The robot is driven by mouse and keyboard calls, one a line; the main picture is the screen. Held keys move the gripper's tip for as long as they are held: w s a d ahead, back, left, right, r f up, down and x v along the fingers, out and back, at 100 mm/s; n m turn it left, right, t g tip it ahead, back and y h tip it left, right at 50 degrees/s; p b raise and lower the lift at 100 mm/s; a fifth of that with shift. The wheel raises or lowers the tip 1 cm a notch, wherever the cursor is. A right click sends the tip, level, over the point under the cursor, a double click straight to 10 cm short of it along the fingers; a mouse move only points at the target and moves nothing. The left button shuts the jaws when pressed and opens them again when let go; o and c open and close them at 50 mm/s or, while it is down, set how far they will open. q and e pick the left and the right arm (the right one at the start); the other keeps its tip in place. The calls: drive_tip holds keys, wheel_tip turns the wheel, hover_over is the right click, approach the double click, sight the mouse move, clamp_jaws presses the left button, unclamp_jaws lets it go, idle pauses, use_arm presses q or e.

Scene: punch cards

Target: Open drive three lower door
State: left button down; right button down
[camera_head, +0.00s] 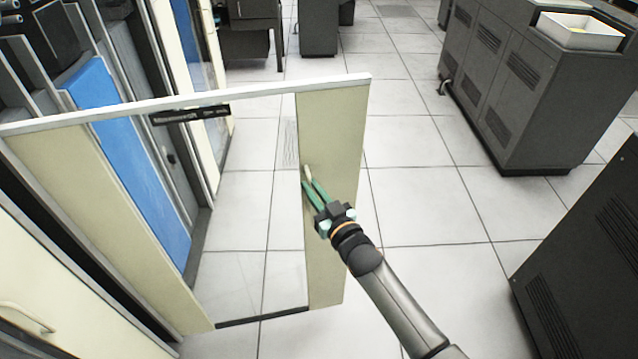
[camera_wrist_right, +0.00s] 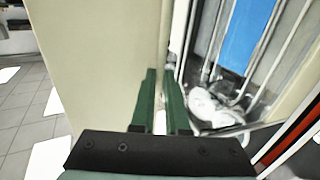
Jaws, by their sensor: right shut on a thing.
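The lower door (camera_head: 335,130) is a cream frame around a clear pane, with a pale top edge. It stands swung out from the cabinet at the left, wide open across the aisle. My right gripper (camera_head: 310,186) is at the inner side of the door's free-end panel, shut on a small pale handle (camera_head: 307,172). The fingers mostly hide the handle. In the right wrist view the green fingers (camera_wrist_right: 163,100) reach along the cream door panel (camera_wrist_right: 95,60); the grip itself is hidden there. My left gripper is not in view.
The open cabinet shows a blue panel (camera_head: 95,85) behind the door. Another cream door with a handle (camera_head: 28,318) is at lower left. Dark cabinets (camera_head: 530,100) stand at the right, one bearing a white tray (camera_head: 580,42). The tiled floor (camera_head: 420,205) between is clear.

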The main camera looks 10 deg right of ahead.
drive_tip(key=shift+s+a+r, duration=0.1)
drive_tip(key=shift+s+a, duration=0.5)
drive_tip(key=shift+s, duration=0.3)
drive_tip(key=c, duration=0.9)
unclamp_jaws()
drive_tip(key=shift+a, duration=0.1)
drive_tip(key=shift+c, duration=0.2)
drive_tip(key=shift+w+d, duration=0.1)
drive_tip(key=shift+d, duration=0.1)
drive_tip(key=v, duration=1.2)
drive_tip(key=shift+s+d, duration=0.15)
drive_tip(key=shift+s, duration=0.1)
